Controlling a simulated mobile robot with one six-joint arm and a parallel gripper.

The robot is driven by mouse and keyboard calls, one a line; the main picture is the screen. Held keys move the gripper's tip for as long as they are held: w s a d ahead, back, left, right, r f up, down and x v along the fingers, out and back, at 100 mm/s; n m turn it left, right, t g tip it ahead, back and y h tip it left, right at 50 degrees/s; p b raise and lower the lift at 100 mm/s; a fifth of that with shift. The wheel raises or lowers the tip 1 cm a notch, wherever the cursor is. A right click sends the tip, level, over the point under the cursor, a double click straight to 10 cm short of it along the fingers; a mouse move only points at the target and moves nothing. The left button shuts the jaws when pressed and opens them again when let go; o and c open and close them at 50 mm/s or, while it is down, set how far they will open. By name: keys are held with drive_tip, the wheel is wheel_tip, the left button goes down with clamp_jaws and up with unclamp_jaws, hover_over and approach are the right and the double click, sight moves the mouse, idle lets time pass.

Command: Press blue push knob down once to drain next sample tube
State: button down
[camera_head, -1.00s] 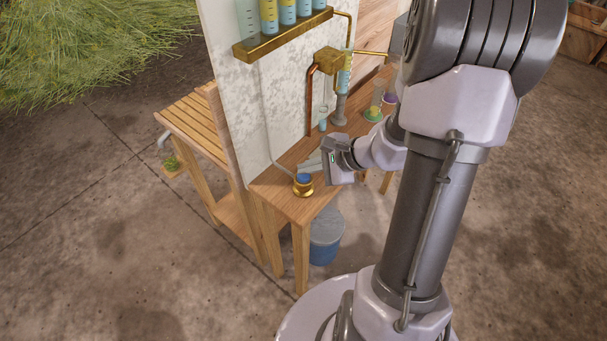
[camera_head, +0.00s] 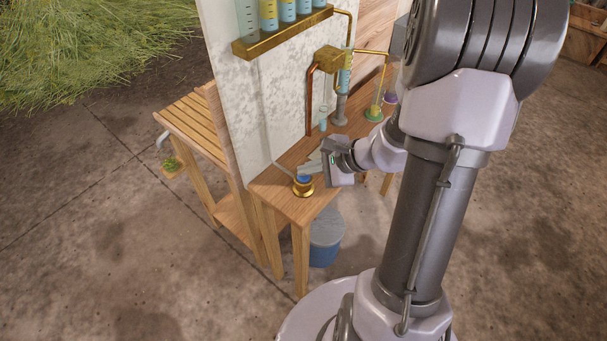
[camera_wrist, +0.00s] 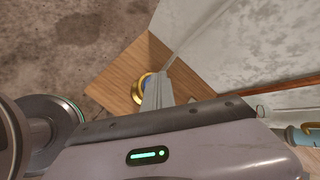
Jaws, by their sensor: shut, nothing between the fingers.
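The blue push knob (camera_head: 304,179) sits in a round brass base at the near left end of the wooden bench. In the wrist view the knob (camera_wrist: 147,82) and its brass ring show partly hidden behind my fingers. My gripper (camera_head: 313,162) is shut and empty, just right of and above the knob; I cannot tell if it touches. Its fingers (camera_wrist: 156,80) point toward the knob in the wrist view. The sample tubes (camera_head: 269,14) stand in a row on a brass rack on the pale panel. The leftmost tube (camera_head: 247,19) looks clear, the one beside it yellow.
A brass still head (camera_head: 333,60) and copper pipes are on the panel. A small glass tube (camera_head: 323,118) and a green-based cylinder (camera_head: 374,113) stand farther back on the bench (camera_head: 294,207). A blue-grey bucket (camera_head: 325,236) is below. A slatted side table (camera_head: 197,115) is left.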

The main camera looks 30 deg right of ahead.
sight(307, 177)
drive_tip(key=shift+r, duration=0.15)
drive_tip(key=shift+r+p, duration=0.55)
drive_tip(key=shift+r, duration=0.15)
wheel_tip(307, 177, up, 5)
drive_tip(key=p, duration=0.3)
drive_tip(key=shift+r+p, duration=0.1)
drive_tip(key=shift+p, duration=0.3)
idle(0.4)
